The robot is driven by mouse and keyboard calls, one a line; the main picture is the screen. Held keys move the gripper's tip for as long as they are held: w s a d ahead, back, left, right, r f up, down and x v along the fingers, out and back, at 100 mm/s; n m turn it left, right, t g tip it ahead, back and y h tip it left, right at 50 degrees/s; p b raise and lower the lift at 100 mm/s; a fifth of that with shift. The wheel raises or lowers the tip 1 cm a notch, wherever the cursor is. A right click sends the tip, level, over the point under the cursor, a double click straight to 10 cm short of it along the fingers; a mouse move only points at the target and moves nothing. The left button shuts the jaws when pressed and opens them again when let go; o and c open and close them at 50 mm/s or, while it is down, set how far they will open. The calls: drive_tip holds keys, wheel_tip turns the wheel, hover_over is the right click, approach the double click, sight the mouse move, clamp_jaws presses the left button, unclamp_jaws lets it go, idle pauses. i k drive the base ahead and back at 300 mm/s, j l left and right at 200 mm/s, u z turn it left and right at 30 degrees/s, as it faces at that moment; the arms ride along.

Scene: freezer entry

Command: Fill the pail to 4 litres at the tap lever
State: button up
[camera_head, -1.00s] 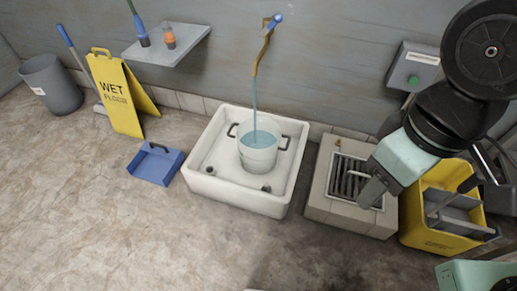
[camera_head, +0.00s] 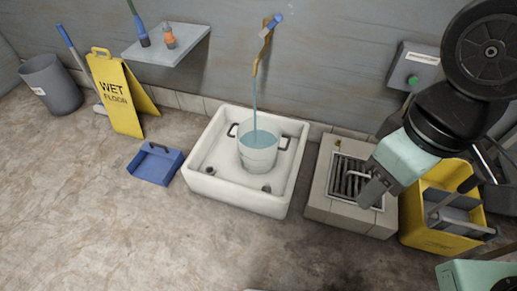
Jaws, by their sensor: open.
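The white pail (camera_head: 258,160) stands upright in the white basin (camera_head: 223,187), with a dark handle on each side. Water stands in it, its surface a little below the rim. The brass tap (camera_head: 263,52) on the wall has a blue lever (camera_head: 276,21), and a stream of water (camera_head: 254,105) falls from it into the pail. Litre marks on the pail are too small to read. My gripper (camera_head: 367,192) is open and empty over the drain grate, to the right of the basin and apart from the pail and lever.
The drain block with its metal grate (camera_head: 346,181) is under my gripper. A yellow mop bucket (camera_head: 437,236) stands to its right. A blue dustpan (camera_head: 154,166) and a yellow wet-floor sign (camera_head: 118,97) are at left. The front floor is clear.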

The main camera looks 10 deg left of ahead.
sight(279, 18)
drive_tip(key=i+j+u, duration=0.2)
drive_tip(key=i, duration=0.25)
drive_tip(key=i+j+u, duration=0.2)
drive_tip(key=i, duration=0.25)
